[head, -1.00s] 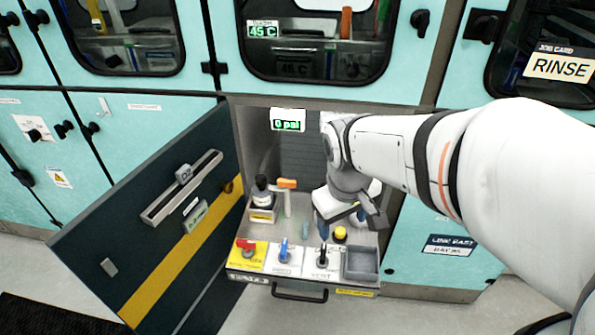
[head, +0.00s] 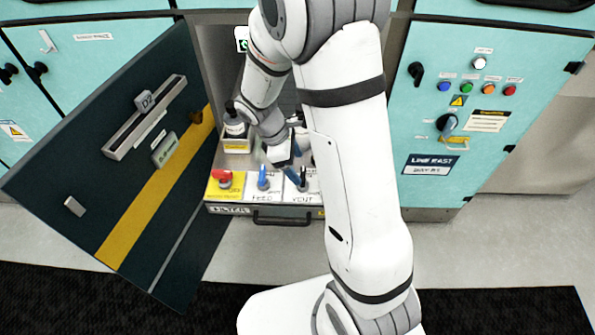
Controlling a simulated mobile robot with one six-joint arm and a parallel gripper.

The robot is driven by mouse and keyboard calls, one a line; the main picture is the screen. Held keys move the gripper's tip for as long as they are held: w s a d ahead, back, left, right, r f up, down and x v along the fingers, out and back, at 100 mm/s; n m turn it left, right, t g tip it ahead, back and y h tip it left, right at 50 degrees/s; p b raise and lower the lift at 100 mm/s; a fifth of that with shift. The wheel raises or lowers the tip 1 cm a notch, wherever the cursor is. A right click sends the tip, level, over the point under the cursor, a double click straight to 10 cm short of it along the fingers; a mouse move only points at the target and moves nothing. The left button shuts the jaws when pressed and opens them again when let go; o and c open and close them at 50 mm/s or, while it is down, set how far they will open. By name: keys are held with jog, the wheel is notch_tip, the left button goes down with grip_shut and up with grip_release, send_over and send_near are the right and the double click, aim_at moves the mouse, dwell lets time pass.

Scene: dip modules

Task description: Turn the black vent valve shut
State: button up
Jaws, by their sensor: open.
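The black vent valve (head: 303,181) stands on a white plate marked VENT at the front of the pulled-out drawer. Its handle looks upright, pointing away from me. My gripper (head: 284,168) is open and hangs just behind and left of this valve. The other finger is hard to make out. The drawer's right part is hidden behind my arm.
Left of the vent valve are a blue valve (head: 263,179) and a red valve (head: 224,179) on a yellow plate. The open dark door (head: 120,165) bounds the left side. A drawer handle (head: 282,218) juts out in front.

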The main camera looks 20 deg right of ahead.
aim_at(302, 173)
jog(key=shift+x, duration=1.95)
